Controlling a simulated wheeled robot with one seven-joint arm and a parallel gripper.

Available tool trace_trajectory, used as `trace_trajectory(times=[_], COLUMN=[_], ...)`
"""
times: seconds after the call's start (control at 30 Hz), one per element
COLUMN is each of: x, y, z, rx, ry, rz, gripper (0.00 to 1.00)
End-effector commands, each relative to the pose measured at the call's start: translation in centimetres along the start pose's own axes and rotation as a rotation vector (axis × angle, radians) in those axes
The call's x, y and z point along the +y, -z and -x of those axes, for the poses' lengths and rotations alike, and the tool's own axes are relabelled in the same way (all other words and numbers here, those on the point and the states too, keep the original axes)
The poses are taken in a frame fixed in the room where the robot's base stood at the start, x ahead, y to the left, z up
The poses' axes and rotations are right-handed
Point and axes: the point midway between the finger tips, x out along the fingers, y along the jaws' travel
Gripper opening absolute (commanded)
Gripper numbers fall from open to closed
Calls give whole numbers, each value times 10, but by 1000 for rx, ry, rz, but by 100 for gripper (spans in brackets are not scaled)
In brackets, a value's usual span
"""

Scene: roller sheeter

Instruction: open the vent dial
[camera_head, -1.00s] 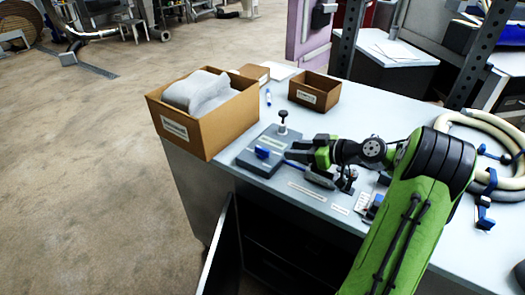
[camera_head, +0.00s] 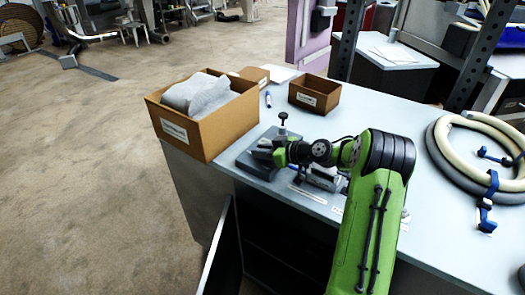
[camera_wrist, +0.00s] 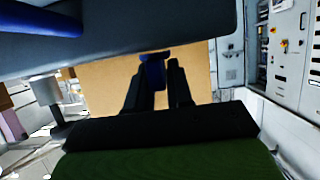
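The grey device block (camera_head: 247,166) with a black knob (camera_head: 283,116) on a post lies on the bench. The blue dial seen on it earlier is now hidden behind my gripper in the head view. My gripper (camera_head: 264,149) reaches left over the block, its fingers low beside the post. In the wrist view my dark fingers (camera_wrist: 157,78) point ahead under a grey surface (camera_wrist: 120,32). A small blue part (camera_wrist: 152,72) shows at the fingertips, against the left finger. I cannot tell whether the fingers grip it. Another blue part (camera_wrist: 40,20) is at top left.
A cardboard box (camera_head: 212,132) with grey contents stands left of the block. A coiled hose (camera_head: 485,160) lies at the right. A cabinet door (camera_head: 219,250) stands open below the bench.

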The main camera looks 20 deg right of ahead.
Motion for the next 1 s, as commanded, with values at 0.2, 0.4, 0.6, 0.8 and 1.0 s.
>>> trace_trajectory(times=[0.2,0.4,0.6,0.8,1.0], x=[0,0,-1,-2,-3], y=[0,0,-2,-3,-1], z=[0,0,0,-2,-2], rx=[0,1,1,2,3], ry=[0,-14,-84,-218,-390], rz=[0,-5,-32,-85,-154], gripper=[0,0,0,0,0])
